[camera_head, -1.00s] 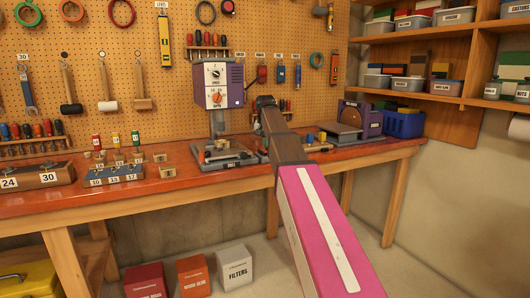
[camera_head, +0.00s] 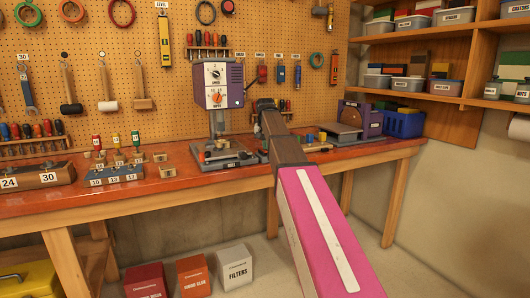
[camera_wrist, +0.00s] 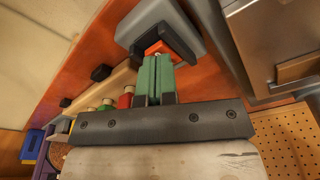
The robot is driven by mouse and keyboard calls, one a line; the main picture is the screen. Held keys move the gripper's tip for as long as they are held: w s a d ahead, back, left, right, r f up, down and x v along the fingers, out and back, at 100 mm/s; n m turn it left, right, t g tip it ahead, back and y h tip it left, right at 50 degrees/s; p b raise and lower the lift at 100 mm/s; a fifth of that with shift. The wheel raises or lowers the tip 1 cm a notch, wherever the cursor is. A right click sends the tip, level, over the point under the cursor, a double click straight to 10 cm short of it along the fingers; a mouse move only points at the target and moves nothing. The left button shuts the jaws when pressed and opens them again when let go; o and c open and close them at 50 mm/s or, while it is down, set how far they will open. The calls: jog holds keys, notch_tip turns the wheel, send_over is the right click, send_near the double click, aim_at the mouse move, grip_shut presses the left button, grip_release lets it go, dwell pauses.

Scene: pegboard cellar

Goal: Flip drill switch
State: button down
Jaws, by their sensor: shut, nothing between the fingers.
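The drill press (camera_head: 219,85) stands on the bench, with a purple head and a pale front panel carrying a dial and an orange knob. Its grey base (camera_head: 225,160) rests on the benchtop. My arm reaches to the right of it, and my fingers are hidden in the head view. In the wrist view, my gripper (camera_wrist: 154,64) is shut and empty, its green fingers together. The tips are close to an orange-red part (camera_wrist: 157,47) framed in black on a grey block (camera_wrist: 165,20). I cannot tell whether they touch, or the switch's position.
The bench (camera_head: 130,195) holds a socket block (camera_head: 118,174) to the left. A purple-and-grey machine (camera_head: 358,120) and a blue crate (camera_head: 404,124) stand to the right. The pegboard (camera_head: 130,50) with hanging tools closes off the back. Boxes stand on the floor below.

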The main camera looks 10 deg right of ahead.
jog(key=shift+f, duration=0.3)
jog(key=shift+r, duration=0.15)
jog(key=shift+r, duration=3.4)
